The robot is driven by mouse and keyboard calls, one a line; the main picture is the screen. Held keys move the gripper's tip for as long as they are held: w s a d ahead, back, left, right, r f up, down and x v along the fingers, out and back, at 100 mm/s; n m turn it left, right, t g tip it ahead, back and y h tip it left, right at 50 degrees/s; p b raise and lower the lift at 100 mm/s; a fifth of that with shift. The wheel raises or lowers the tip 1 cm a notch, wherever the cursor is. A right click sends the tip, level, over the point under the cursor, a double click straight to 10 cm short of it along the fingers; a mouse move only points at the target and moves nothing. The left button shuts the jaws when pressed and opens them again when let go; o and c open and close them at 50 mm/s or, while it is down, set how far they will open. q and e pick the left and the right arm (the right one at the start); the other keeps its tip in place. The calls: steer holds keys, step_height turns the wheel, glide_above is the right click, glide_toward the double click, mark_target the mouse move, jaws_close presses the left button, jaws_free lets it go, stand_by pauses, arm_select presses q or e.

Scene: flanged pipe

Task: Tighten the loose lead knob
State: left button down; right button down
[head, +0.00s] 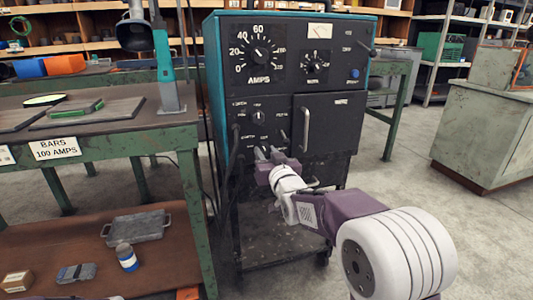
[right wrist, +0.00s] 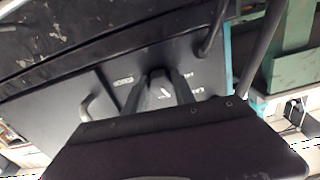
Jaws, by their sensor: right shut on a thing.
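The dark machine cabinet (head: 225,100) with teal side edges stands in the middle of the head view, with an AMPS dial (head: 258,54) at upper left. My right gripper (head: 272,156) is at the lower part of its front panel, in front of the lead connections. In the right wrist view its two fingers (right wrist: 160,88) are shut on a dark lead knob (right wrist: 158,97) with a small white mark. The head view mostly hides this knob behind the gripper. Whether the knob sits flush with the panel cannot be told.
Dark cables (right wrist: 216,28) run close beside the gripper. A handle (head: 306,128) sticks out from the panel door to the right. A green bench (head: 188,140) stands close on the left. A grey cabinet (head: 478,135) stands at right, with open floor between.

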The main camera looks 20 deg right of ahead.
steer(key=shift+a+m, duration=0.1)
steer(key=shift+m, duration=2)
steer(key=c, duration=1)
jaws_free()
steer(key=shift+c, duration=0.2)
steer(key=shift+s, duration=0.1)
steer(key=shift+s+r+p, duration=0.1)
steer(key=shift+s+p, duration=0.25)
steer(key=shift+p, duration=0.05)
steer(key=s+p, duration=0.2)
steer(key=s, duration=0.6)
